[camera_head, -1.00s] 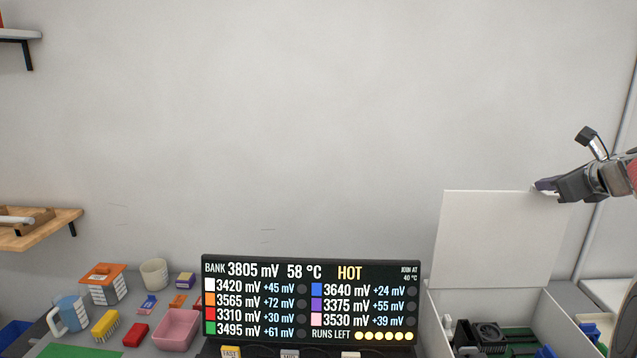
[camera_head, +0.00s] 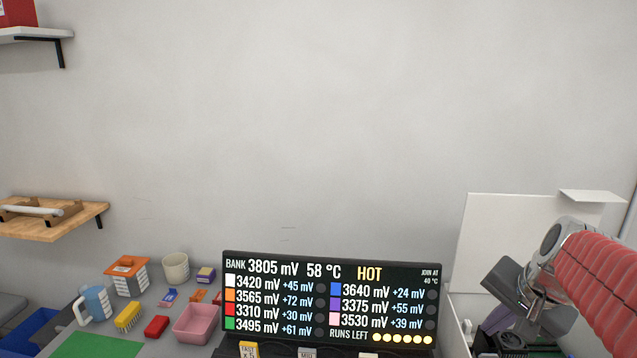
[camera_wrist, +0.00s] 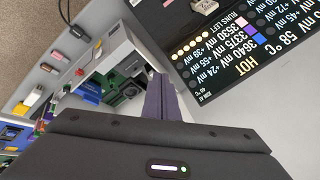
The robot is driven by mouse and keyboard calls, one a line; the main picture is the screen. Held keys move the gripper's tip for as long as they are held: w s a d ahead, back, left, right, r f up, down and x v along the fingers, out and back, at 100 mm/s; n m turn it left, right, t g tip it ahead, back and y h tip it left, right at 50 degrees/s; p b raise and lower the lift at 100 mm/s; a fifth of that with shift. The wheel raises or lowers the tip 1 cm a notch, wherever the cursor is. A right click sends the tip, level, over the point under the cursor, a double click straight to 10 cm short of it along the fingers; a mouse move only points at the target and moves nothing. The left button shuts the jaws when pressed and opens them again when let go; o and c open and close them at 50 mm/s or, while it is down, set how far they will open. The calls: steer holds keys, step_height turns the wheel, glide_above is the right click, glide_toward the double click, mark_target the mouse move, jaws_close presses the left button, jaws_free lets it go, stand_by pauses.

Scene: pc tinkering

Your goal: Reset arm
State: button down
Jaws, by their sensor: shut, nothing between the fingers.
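My gripper (camera_head: 497,318) is at the lower right of the head view, at the end of my red-sleeved arm. It points down in front of the open white PC case, whose lid panel (camera_head: 490,225) stands upright behind it. In the wrist view its dark purple fingers (camera_wrist: 160,97) are together with nothing between them. The case interior (camera_wrist: 122,85), with green boards and a black fan, shows beyond the fingertips. My arm hides much of the case in the head view.
A black display (camera_head: 330,300) reads 3805 mV, 58 °C, HOT, left of the case. Further left are a pink bin (camera_head: 196,325), a red block (camera_head: 156,327), a yellow brush (camera_head: 128,316), a blue mug (camera_head: 95,303) and a cream cup (camera_head: 176,267). A wooden shelf (camera_head: 60,225) juts from the wall.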

steer(key=s+a+f+n, duration=0.3)
steer(key=s+a+n, duration=0.7)
steer(key=s+a, duration=0.4)
steer(key=a, duration=0.3)
steer(key=shift+f, duration=0.15)
steer(key=shift+a, duration=0.1)
stand_by(1.6)
